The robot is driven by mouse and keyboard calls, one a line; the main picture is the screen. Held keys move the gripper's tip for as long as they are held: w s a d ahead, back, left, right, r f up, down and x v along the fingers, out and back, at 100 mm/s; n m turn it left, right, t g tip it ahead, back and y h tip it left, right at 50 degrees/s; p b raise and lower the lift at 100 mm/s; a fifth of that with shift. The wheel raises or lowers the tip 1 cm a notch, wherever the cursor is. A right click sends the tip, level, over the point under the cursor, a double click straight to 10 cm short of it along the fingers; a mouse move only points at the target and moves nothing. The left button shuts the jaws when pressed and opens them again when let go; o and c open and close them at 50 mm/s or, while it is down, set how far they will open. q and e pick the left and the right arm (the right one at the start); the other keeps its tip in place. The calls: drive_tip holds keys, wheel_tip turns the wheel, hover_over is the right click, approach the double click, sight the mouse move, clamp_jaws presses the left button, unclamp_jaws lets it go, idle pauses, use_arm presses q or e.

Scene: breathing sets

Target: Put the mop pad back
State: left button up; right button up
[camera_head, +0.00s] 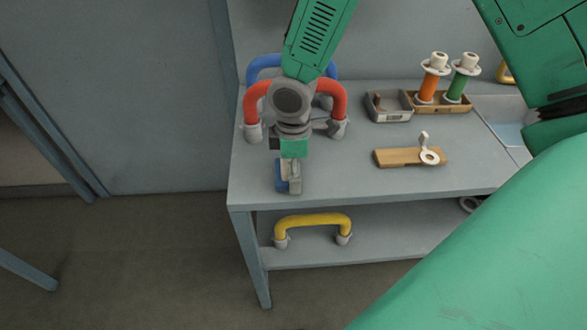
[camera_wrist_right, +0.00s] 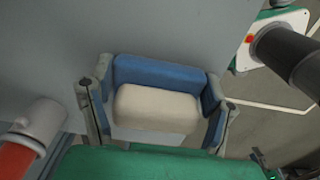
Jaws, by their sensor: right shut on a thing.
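My right gripper (camera_head: 289,183) hangs above the left front part of the grey table. It is shut on a blue piece (camera_head: 281,172), mostly hidden by the gripper in the head view. I take this to be the mop pad. I cannot tell whether it touches the tabletop. My left gripper is not in view.
Behind the gripper stand a red handle (camera_head: 335,93) and a blue handle (camera_head: 264,63). A grey tray (camera_head: 389,115), two spools in a wooden holder (camera_head: 440,108) and a wooden board with a white ring (camera_head: 398,157) are to the right. A yellow handle (camera_head: 312,220) sits on the lower shelf.

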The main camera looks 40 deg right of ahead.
drive_tip(key=o, duration=1)
drive_tip(key=shift+a, duration=0.25)
drive_tip(key=shift+a+r, duration=0.1)
drive_tip(key=shift+a, duration=0.1)
drive_tip(key=shift+d+r, duration=0.1)
drive_tip(key=shift+d, duration=0.05)
drive_tip(key=r, duration=0.3)
drive_tip(key=shift+w+d+r+p, duration=0.1)
drive_tip(key=shift+d+r+p, duration=0.25)
drive_tip(key=shift+d, duration=0.05)
drive_tip(key=r, duration=0.6)
drive_tip(key=shift+a+r+p, duration=0.35)
drive_tip(key=shift+p, duration=0.05)
drive_tip(key=shift+a+r, duration=0.1)
drive_tip(key=shift+r, duration=0.65)
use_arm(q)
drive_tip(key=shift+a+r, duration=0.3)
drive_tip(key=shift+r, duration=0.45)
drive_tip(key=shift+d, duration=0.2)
use_arm(e)
drive_tip(key=shift+d+f, duration=0.1)
drive_tip(key=shift+d, duration=0.25)
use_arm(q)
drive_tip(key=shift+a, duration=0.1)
use_arm(e)
drive_tip(key=shift+a, duration=0.15)
